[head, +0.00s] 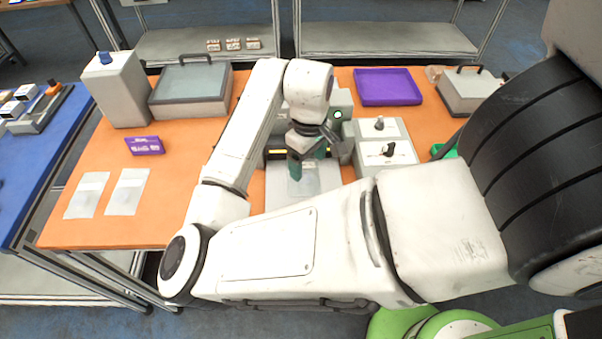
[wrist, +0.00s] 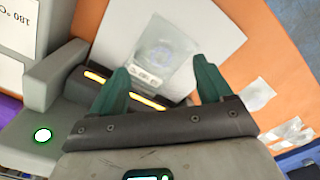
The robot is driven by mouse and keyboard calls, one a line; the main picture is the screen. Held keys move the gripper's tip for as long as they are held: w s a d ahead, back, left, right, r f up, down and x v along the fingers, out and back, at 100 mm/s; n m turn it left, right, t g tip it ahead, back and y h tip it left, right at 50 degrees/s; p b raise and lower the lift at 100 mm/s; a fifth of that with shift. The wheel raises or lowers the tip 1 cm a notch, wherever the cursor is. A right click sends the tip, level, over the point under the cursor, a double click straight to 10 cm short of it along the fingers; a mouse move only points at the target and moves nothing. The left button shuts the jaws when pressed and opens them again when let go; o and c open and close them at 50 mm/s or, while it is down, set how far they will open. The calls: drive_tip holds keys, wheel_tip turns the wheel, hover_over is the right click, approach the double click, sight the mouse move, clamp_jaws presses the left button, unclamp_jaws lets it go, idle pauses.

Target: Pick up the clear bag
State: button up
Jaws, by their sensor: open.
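A clear bag (head: 302,186) lies on a pale plate (head: 273,187) in front of a grey machine. In the wrist view the bag (wrist: 165,45) shows a faint round print and small dark marks along its near edge. My gripper (head: 307,162) is over the machine side of the bag. In the wrist view my gripper (wrist: 163,76) is open, with its two green fingers either side of the bag's near end and nothing held. I cannot tell how high the fingertips are above it. Two more clear bags, one left (head: 87,195) and one right (head: 127,192), lie flat at the table's left front.
The grey machine (wrist: 58,78) with glowing yellow strips stands close to my fingers. A purple box (head: 145,146), a lidded grey case (head: 190,105) and a purple tray (head: 388,86) are on the orange table (head: 185,145). White control boxes (head: 385,157) stand right of my gripper.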

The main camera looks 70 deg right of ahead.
sight(305, 177)
drive_tip(key=shift+w+d+f+p, duration=0.15)
drive_tip(key=shift+f+p, duration=0.1)
drive_tip(key=shift+f, duration=0.8)
drive_tip(key=shift+w+f+p, duration=0.1)
drive_tip(key=shift+f+p, duration=0.1)
drive_tip(key=shift+f, duration=0.9)
drive_tip(key=shift+w+d+f+p, duration=0.15)
drive_tip(key=shift+f+p, duration=0.1)
drive_tip(key=shift+f, duration=0.8)
drive_tip(key=shift+a, duration=0.1)
drive_tip(key=shift+c, duration=0.4)
drive_tip(key=c, duration=1.2)
drive_tip(key=shift+r, duration=0.15)
